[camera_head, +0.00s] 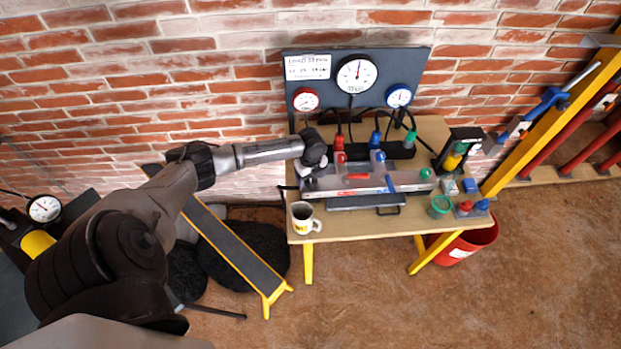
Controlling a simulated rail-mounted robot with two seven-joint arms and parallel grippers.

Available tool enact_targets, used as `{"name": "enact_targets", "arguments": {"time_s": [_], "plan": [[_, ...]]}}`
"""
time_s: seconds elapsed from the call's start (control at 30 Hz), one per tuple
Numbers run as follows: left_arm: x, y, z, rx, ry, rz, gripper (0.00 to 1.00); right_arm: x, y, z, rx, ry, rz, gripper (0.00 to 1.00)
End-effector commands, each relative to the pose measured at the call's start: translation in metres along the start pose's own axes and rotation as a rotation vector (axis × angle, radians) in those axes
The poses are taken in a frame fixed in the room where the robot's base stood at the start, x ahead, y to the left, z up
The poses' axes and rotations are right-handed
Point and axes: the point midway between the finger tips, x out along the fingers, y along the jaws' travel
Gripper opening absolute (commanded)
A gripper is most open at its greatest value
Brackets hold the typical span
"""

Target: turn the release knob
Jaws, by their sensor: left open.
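A grey metal manifold block (400,181) lies on the wooden table, with a red knob (340,157), a blue knob (380,156) and a green knob (425,173). I cannot tell which of these is the release knob. My left arm reaches in from the left, and my left gripper (308,180) is at the block's left end, pointing down. It is open; its fingertips are small and partly dark, and I cannot tell whether they touch anything. What lies directly under the gripper is hidden. My right gripper is out of view.
A dark panel (420,62) with several dials stands behind. A white mug (303,215) sits at the table's front left corner, close below the gripper. A green cup (439,206) stands at the right. Black hoses loop behind the block. A red bucket (470,243) is on the floor.

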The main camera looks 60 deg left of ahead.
Motion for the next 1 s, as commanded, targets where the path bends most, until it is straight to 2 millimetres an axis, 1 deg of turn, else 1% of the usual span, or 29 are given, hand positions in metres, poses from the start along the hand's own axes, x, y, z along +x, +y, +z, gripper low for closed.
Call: {"name": "enact_targets", "arguments": {"time_s": [0.17, 0.47, 0.9, 0.97, 1.0], "plan": [[0.0076, 0.0001, -0.0006, 0.001, 0.001, 0.000, 0.74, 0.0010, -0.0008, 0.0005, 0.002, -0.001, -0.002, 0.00], [0.0083, 0.0001, -0.0005, 0.001, 0.001, 0.000, 0.74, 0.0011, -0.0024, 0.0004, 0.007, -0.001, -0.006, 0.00], [0.0079, 0.0001, -0.0004, 0.001, 0.000, 0.000, 0.32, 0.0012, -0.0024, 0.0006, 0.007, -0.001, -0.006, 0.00], [0.0079, 0.0001, -0.0003, 0.001, 0.000, 0.000, 0.26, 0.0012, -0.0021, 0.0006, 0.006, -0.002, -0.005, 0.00], [0.0078, 0.0001, -0.0003, 0.001, 0.000, 0.000, 0.25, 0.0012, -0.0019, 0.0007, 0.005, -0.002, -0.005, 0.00]]}}
